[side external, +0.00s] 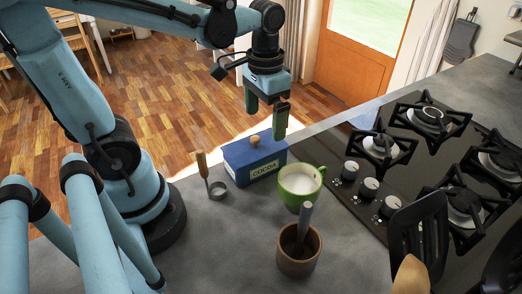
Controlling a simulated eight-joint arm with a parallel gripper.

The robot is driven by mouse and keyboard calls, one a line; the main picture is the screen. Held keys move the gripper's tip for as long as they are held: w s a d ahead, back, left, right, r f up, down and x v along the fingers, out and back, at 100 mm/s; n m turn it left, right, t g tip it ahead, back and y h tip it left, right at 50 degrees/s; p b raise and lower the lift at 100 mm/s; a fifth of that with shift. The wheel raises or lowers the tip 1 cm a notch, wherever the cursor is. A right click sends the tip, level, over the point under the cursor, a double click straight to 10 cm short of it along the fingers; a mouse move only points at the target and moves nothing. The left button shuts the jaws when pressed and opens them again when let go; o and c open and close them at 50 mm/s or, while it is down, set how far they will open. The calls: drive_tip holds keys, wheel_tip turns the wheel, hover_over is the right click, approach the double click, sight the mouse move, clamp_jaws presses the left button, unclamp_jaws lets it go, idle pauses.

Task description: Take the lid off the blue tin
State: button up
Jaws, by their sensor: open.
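The blue tin (258,168) stands on the grey counter and carries a "COCOA" label on its front. Its blue lid (271,144) is on top, with a round wooden knob (255,140) near the middle. My gripper (266,121) points down above the tin, its two fingers apart with nothing between them. The fingers appear near the lid's far right part, to the right of the knob. I cannot tell the exact height of the fingertips above the lid.
A green mug (300,188) of white liquid stands close to the tin's right. A brown mortar (298,256) with a grey pestle is nearer the camera. A wooden-handled scoop (204,171) is left of the tin. A gas hob (400,160) lies right; dark utensils (432,228) rise in front.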

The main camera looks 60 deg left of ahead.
sight(263, 143)
drive_tip(key=shift+s+a+f, duration=0.15)
drive_tip(key=shift+f, duration=2.5)
drive_tip(key=c, duration=0.8)
drive_tip(key=shift+r, duration=0.2)
